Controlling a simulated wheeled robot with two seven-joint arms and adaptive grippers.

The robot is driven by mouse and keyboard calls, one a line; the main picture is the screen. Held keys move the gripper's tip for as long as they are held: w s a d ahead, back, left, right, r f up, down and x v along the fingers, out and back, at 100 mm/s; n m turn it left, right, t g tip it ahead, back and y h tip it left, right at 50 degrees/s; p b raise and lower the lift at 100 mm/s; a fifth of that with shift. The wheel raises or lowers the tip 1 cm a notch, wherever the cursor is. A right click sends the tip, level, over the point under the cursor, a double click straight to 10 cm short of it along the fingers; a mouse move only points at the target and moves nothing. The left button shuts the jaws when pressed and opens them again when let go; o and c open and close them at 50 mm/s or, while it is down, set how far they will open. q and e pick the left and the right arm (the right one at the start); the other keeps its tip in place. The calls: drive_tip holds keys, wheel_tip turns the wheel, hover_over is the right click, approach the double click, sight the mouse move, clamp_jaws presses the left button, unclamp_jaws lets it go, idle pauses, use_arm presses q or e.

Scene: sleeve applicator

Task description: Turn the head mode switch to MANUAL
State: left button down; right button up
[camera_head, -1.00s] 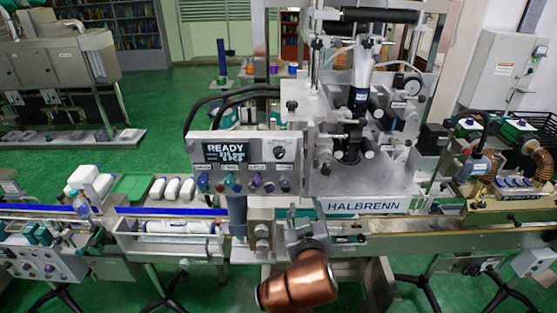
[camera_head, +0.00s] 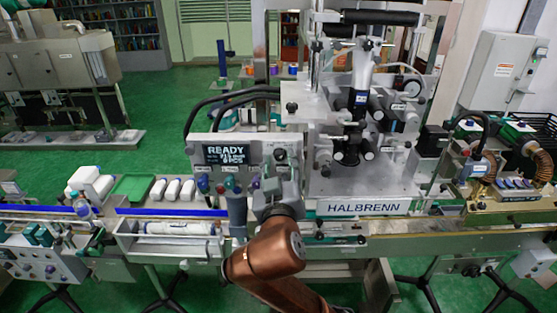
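The grey control panel (camera_head: 196,153) stands left of the HALBRENN machine head, with a lit screen (camera_head: 225,154) reading READY. A dark knob (camera_head: 280,154) sits at its upper right. Below the screen is a row of coloured knobs, including a blue one (camera_head: 203,184) and a teal one (camera_head: 231,184). The labels are too small to read, so I cannot tell which is the head mode switch. My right gripper (camera_head: 282,172) is raised in front of the panel's right part, just below the dark knob. It hides the right-hand knobs; its opening and any contact are unclear. My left gripper is out of view.
The HALBRENN nameplate (camera_head: 365,206) and machine head are close on the right. Black hoses (camera_head: 222,101) arch above the panel. White bottles (camera_head: 172,188) lie on the conveyor at left.

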drive_tip(key=shift+w, duration=0.3)
drive_tip(key=shift+c, duration=0.7)
clamp_jaws()
